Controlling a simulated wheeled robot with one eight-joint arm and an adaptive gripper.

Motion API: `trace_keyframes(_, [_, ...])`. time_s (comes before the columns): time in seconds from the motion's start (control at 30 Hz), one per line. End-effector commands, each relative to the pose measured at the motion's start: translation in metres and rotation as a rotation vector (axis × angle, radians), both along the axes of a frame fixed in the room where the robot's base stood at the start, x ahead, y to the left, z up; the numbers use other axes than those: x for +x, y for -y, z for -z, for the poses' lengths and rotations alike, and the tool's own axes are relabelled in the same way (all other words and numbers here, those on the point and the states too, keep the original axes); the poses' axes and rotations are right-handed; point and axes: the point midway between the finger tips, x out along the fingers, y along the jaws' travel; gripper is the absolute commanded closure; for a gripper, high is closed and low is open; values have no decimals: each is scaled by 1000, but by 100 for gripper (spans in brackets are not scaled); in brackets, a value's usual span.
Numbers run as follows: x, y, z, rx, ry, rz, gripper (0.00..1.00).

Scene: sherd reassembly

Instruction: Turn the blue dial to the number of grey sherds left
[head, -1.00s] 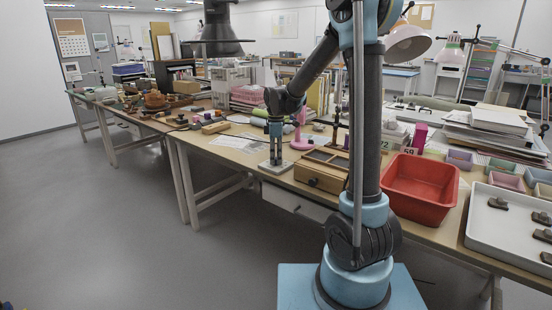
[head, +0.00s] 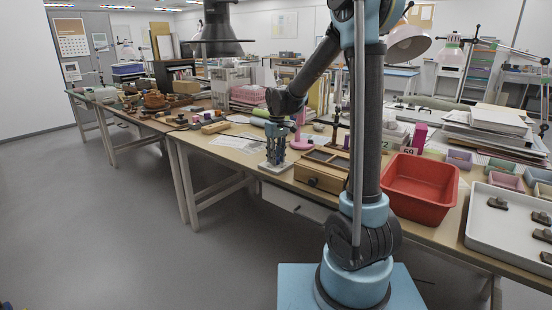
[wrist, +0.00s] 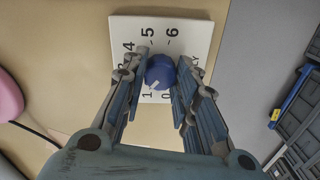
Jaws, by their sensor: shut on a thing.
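The blue dial (wrist: 160,73) sits on a white plate (wrist: 122,30) printed with black numbers, among them 0, 1, 4, 5 and 6. The dial's white mark points to the lower left in the wrist view, toward the 1. My gripper (wrist: 163,80) is shut on the dial, with a finger on its left and right sides. In the head view my gripper (head: 273,160) points straight down over the plate (head: 276,168) at the table's front edge and hides the dial. Several dark grey sherds (head: 497,202) lie in the white tray (head: 482,222) at the right, which the frame cuts off.
A wooden box (head: 318,177) stands just right of the plate, then a red bin (head: 418,189). A pink stand (head: 300,134) is behind my gripper. Papers (head: 232,142) lie to the left. Small pastel trays (head: 505,181) stand behind the white tray.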

Motion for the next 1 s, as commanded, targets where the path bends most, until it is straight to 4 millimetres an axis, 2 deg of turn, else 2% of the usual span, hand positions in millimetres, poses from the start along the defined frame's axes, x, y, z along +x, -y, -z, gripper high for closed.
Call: trace_keyframes(1.0, [4, 1, -1, 2, 7, 967, 97])
